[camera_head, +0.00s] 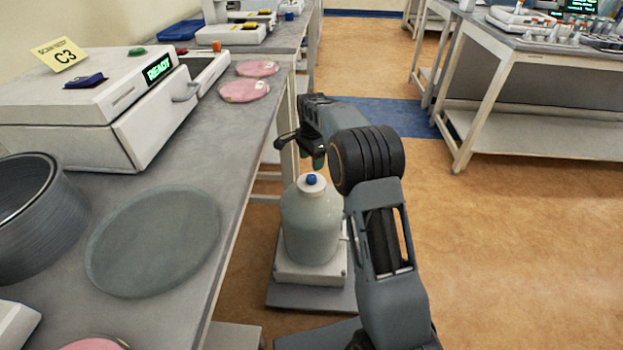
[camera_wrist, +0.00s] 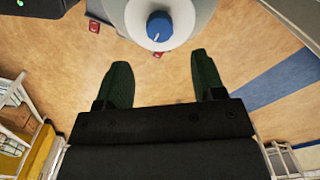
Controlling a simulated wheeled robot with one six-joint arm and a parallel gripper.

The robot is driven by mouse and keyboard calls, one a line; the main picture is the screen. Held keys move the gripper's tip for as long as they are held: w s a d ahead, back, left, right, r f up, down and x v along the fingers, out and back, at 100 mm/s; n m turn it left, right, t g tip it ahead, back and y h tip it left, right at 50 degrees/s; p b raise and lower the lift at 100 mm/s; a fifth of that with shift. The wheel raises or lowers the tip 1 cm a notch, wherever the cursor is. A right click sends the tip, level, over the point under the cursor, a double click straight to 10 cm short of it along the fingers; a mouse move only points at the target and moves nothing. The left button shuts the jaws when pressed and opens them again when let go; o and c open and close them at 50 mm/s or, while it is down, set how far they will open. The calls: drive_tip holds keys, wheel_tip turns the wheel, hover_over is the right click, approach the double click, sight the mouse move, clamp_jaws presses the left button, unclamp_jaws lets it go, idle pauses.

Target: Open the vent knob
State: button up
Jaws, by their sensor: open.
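The vent knob (camera_head: 312,179) is small, round and blue, on the white cap of a pale, translucent bottle (camera_head: 311,228). The bottle stands upright on a white base beside the left bench. My gripper (camera_head: 303,150) is above the bottle's top, apart from the knob. In the wrist view the blue knob (camera_wrist: 159,27) has a short light mark on its face and sits centred on the round white cap (camera_wrist: 182,20). There my gripper (camera_wrist: 160,63) shows two dark fingers spread apart with nothing between them. The knob lies just beyond the fingertips in that picture.
The grey bench (camera_head: 205,215) runs close along the left. It holds a white machine (camera_head: 100,105) with a green READY display, a round grey disc (camera_head: 155,240) and pink dishes (camera_head: 245,90). Another table (camera_head: 510,65) stands at the far right. The floor at right is clear.

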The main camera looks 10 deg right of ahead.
sight(311, 177)
wheel_tip(311, 177, down, 8)
drive_tip(key=shift+r+b, duration=0.1)
drive_tip(key=shift+b, duration=0.7)
drive_tip(key=c, duration=0.9)
